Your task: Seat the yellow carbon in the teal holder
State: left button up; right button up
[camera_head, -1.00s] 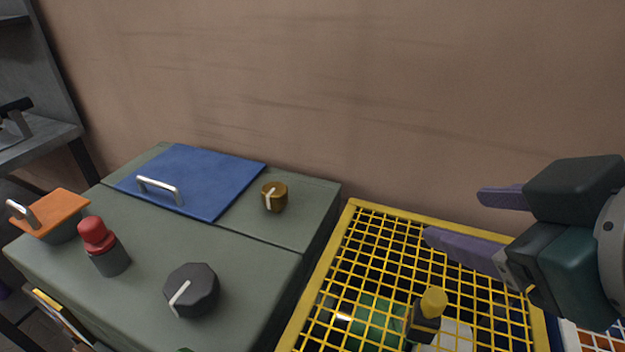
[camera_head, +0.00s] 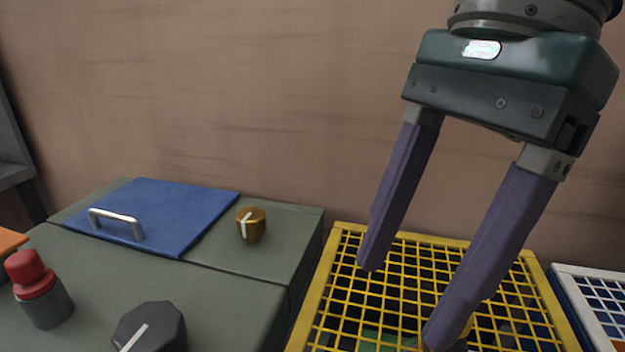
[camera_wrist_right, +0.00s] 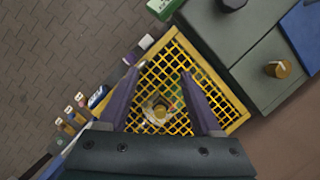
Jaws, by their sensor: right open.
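My right gripper (camera_head: 402,303) is open, its two purple fingers pointing down over the yellow wire-mesh crate (camera_head: 333,248). A small yellow-topped piece (camera_wrist_right: 160,113) shows between the fingers in the right wrist view; I cannot tell for sure that it is the yellow carbon. In the head view it is mostly hidden behind a finger. Nothing is held between the fingers. I cannot pick out the teal holder with certainty; a green shape (camera_head: 385,338) shows dimly through the mesh. My left gripper is not in view.
Left of the crate is a grey-green cabinet (camera_head: 200,290) with a blue lid (camera_head: 165,210), brass knob (camera_head: 251,224), dark knob (camera_head: 150,330) and red-capped post (camera_head: 35,285). A white-rimmed mesh crate (camera_head: 590,275) stands right. Several small capped items (camera_wrist_right: 72,112) lie left in the wrist view.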

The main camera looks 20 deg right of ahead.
jog(key=d+h, duration=0.1)
jog(key=d, duration=0.1)
jog(key=w+d+h, duration=0.1)
jog(key=d, duration=0.1)
jog(key=w+d+h, duration=0.1)
jog(key=d, duration=0.2)
jog(key=shift+f+t, duration=0.1)
jog(key=shift+t, duration=0.3)
send_over(461, 344)
jog(key=w, duration=0.1)
jog(key=shift+h, duration=0.4)
notch_tip(461, 344, down, 4)
jog(key=shift+w+f, duration=0.1)
jog(key=shift+a+f+p, duration=0.1)
jog(key=shift+f+p, duration=0.4)
jog(key=shift+f, duration=2.25)
grip_shut()
